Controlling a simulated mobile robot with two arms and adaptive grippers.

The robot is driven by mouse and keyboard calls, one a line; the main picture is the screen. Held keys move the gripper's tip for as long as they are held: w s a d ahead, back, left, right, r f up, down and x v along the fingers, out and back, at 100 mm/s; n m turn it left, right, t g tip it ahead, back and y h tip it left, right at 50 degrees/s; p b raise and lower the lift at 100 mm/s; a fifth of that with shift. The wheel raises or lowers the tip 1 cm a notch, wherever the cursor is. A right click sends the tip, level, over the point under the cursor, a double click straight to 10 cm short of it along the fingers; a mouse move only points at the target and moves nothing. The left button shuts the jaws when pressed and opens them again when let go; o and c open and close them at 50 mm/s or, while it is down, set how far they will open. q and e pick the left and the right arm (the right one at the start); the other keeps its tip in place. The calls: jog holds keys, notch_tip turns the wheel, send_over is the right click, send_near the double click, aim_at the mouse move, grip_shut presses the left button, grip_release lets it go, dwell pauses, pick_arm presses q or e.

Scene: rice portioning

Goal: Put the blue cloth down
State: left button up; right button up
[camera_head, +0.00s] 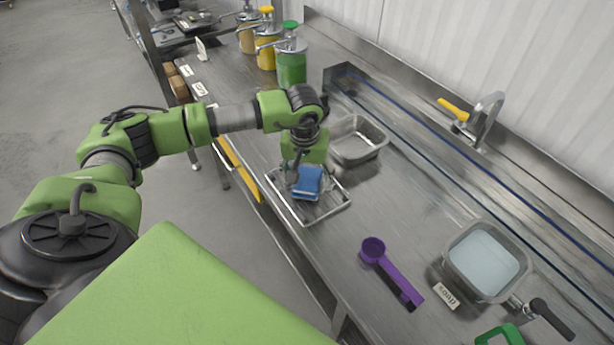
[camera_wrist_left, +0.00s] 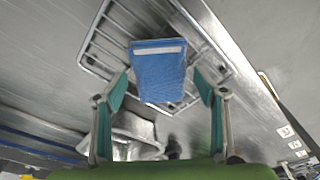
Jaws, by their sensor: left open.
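The blue cloth (camera_head: 308,182) lies folded on a wire rack tray (camera_head: 331,211) near the counter's front edge. In the left wrist view the blue cloth (camera_wrist_left: 158,72) rests across the bars of the rack (camera_wrist_left: 97,38). My left gripper (camera_head: 300,180) is right above the cloth in the head view and partly covers it. In the left wrist view my left gripper's fingers (camera_wrist_left: 162,92) are spread, one on each side of the cloth with gaps between. My right gripper does not show.
An empty metal pan (camera_head: 357,140) stands just behind the rack. A purple scoop (camera_head: 388,268) and a pan of pale blue liquid (camera_head: 484,262) labelled soap are to the right. Pump dispensers (camera_head: 291,66) stand at the back left. A faucet (camera_head: 486,116) is by the wall.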

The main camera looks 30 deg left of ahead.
aim_at(306, 186)
pick_arm(q)
notch_tip(306, 186, up, 12)
jog(key=s+b, duration=0.1)
jog(key=b, duration=0.3)
jog(key=shift+s+d, duration=0.35)
